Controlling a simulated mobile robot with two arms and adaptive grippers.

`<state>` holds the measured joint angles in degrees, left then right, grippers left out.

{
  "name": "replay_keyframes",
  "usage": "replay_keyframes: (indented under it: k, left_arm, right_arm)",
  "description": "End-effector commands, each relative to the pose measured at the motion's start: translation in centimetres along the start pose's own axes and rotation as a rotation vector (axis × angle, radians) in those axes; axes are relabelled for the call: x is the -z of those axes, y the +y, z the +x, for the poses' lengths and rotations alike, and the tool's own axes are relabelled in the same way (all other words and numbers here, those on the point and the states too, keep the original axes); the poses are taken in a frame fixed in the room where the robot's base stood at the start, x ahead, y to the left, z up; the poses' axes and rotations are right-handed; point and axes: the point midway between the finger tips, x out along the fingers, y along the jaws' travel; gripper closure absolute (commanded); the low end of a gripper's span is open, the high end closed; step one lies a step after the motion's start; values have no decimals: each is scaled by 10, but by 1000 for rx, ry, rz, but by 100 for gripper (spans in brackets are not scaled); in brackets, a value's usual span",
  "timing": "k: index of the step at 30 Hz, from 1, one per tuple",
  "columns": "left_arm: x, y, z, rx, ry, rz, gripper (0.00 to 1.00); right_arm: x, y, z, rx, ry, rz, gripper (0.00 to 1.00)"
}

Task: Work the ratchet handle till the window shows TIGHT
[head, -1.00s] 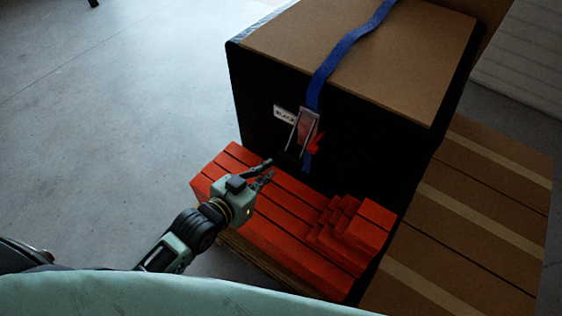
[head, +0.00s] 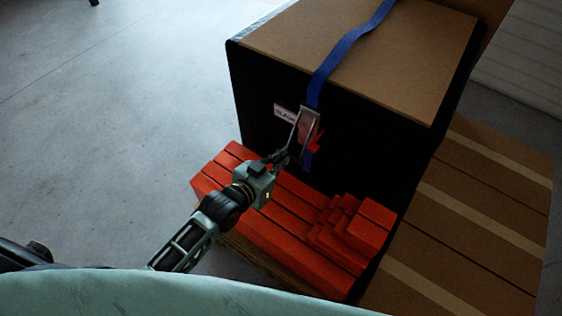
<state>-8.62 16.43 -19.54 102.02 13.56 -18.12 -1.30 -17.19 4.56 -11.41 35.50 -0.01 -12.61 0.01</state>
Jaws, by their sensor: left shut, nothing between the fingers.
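The ratchet handle (head: 308,124), a metal frame with a red part at its lower right, hangs on the dark front of a large box. A blue strap (head: 345,50) runs from it up over the box top. The white window (head: 284,112) is left of the handle; its dark letters look like SLACK, the end partly covered by the handle. My left gripper (head: 283,158) is shut and empty, its fingertips at the handle's lower left end. I cannot tell whether they touch it. My right gripper is not in view.
The large box (head: 410,65) has a brown top. Red-orange blocks (head: 300,225) are stacked in front of it, under my left gripper. Brown cartons with pale tape (head: 470,220) stand on the right. The grey floor (head: 110,120) on the left is clear.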

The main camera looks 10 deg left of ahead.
Motion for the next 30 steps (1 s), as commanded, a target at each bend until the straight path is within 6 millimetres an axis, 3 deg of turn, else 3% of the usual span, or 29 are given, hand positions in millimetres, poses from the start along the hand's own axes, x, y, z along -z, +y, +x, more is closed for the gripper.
replay_keyframes:
  k: [15, 30]
  left_arm:
    - [-14, 0, 24, 0, 108, 2, 100]
    - [-22, 0, 68, 0, 105, -1, 100]
  right_arm:
    - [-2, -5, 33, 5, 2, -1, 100]
    - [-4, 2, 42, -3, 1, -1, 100]
